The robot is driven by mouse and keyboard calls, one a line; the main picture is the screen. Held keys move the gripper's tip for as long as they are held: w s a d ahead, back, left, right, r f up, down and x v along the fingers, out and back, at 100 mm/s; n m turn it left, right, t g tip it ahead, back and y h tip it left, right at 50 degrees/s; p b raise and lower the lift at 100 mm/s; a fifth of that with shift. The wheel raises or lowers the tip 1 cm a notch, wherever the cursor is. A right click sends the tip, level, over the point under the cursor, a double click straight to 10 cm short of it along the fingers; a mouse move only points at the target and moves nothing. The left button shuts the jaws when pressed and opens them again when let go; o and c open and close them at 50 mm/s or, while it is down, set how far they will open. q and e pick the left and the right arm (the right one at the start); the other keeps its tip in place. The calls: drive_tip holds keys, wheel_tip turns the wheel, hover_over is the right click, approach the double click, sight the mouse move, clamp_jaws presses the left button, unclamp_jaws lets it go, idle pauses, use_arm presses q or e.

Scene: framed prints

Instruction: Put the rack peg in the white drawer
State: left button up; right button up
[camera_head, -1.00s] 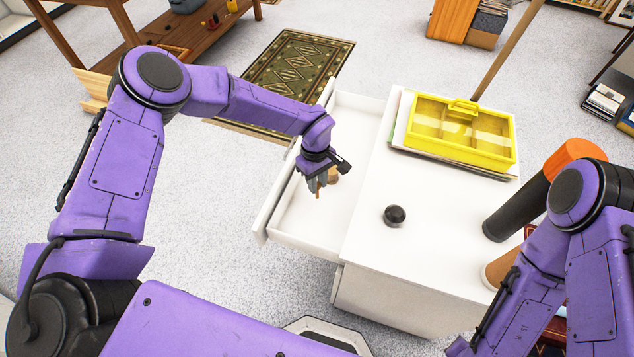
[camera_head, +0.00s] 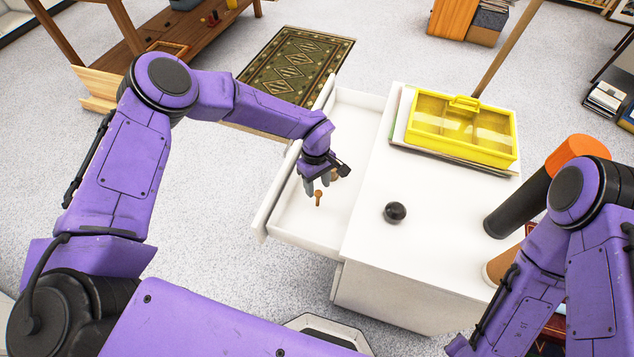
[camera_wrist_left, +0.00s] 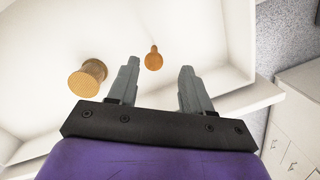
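The white drawer (camera_head: 290,228) is pulled open from the left side of the white cabinet (camera_head: 420,265). The small wooden rack peg (camera_head: 318,198) is inside the drawer outline, just below my left gripper (camera_head: 317,184). In the left wrist view the peg (camera_wrist_left: 154,60) shows beyond and between the spread fingers (camera_wrist_left: 160,68), apart from both. I cannot tell whether it is resting on the drawer floor. My left gripper is open and empty over the drawer. A thicker wooden cylinder (camera_wrist_left: 88,78) is also in the drawer, mostly hidden behind the gripper in the head view. My right gripper is out of view.
A dark cylinder with an orange end (camera_head: 520,200) is at right by my right arm. The drawer's walls surround the gripper.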

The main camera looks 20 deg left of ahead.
use_arm(q)
drive_tip(key=shift+r, duration=0.1)
wheel_tip(320, 180, up, 13)
drive_tip(key=w, duration=0.1)
drive_tip(key=shift+w+a, duration=0.2)
drive_tip(key=shift+a, duration=0.25)
